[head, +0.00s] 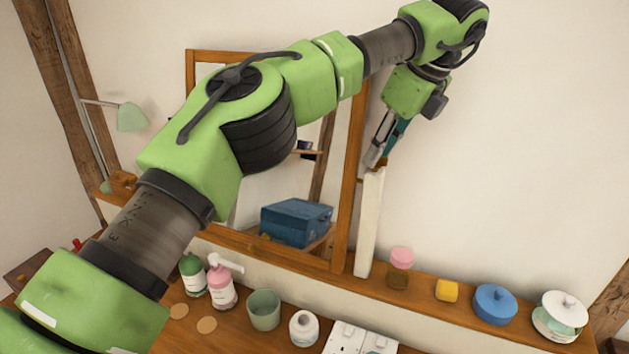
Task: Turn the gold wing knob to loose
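My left arm reaches across the head view from the lower left. My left gripper (375,158) points down at the top of a white post (369,225) beside the right side of the wood-framed mirror (349,190). Its fingertips look close together at the post's top, and a small dark brownish bit shows there. I cannot make out a gold wing knob; the fingers may hide it. I cannot tell whether the fingers are open or shut on something. My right gripper is not in view.
A wooden shelf below the mirror holds a pink-topped jar (401,258), a yellow block (447,290), a blue lidded pot (495,304) and a white lidded pot (560,316). Bottles, including a pink pump bottle (221,288), and a green cup (264,309) stand lower. The wall right of the gripper is clear.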

